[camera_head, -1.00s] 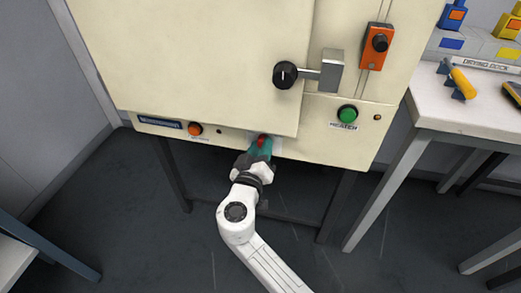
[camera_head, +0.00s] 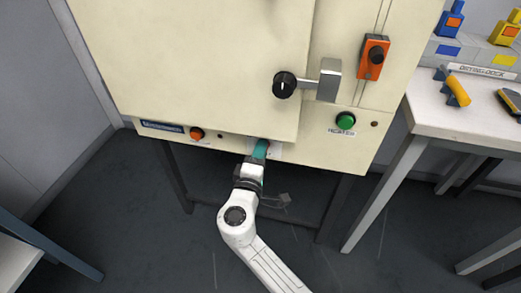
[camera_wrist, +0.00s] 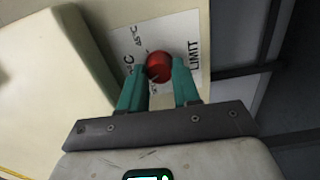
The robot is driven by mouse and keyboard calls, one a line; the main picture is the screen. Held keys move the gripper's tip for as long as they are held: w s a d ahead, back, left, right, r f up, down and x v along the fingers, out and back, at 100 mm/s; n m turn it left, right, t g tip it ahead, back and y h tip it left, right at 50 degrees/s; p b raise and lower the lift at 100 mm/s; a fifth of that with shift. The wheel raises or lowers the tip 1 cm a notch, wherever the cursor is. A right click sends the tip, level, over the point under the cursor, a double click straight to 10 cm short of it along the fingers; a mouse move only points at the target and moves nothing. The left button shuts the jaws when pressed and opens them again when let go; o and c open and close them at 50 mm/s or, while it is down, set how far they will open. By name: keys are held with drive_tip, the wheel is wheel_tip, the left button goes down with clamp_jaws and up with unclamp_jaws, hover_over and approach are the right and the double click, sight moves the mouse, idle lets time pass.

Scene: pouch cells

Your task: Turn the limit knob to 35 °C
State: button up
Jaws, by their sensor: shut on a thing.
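The red limit knob (camera_wrist: 159,64) sits on a white dial plate (camera_wrist: 185,28) marked LIMIT in the wrist view. A 45 °C mark reads near its upper left; other marks are partly covered, and I cannot tell which one the knob points to. My gripper (camera_wrist: 160,76) has its two teal fingers on either side of the knob and is shut on it. In the head view my gripper (camera_head: 261,149) reaches the lower front of the cream cabinet (camera_head: 200,60), and the knob is hidden behind the fingers.
An orange knob (camera_head: 196,133) and a dark display (camera_head: 161,126) are left on the cabinet's lower panel. A green heater button (camera_head: 345,121), a black door knob (camera_head: 284,84) and an orange switch box (camera_head: 373,57) are right. A white table (camera_head: 430,105) stands at right.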

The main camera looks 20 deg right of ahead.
drive_tip(key=shift+a+f+n+p, duration=0.1)
drive_tip(key=shift+n+p, duration=1.6)
drive_tip(key=shift+n, duration=1.9)
drive_tip(key=o, duration=1.1)
drive_tip(key=shift+c, duration=0.2)
drive_tip(key=shift+s, duration=0.1)
drive_tip(key=p+v, duration=0.1)
drive_tip(key=v, duration=0.9)
drive_tip(key=shift+s+a+p, duration=0.2)
drive_tip(key=shift+s+p, duration=0.05)
drive_tip(key=shift+p, duration=0.15)
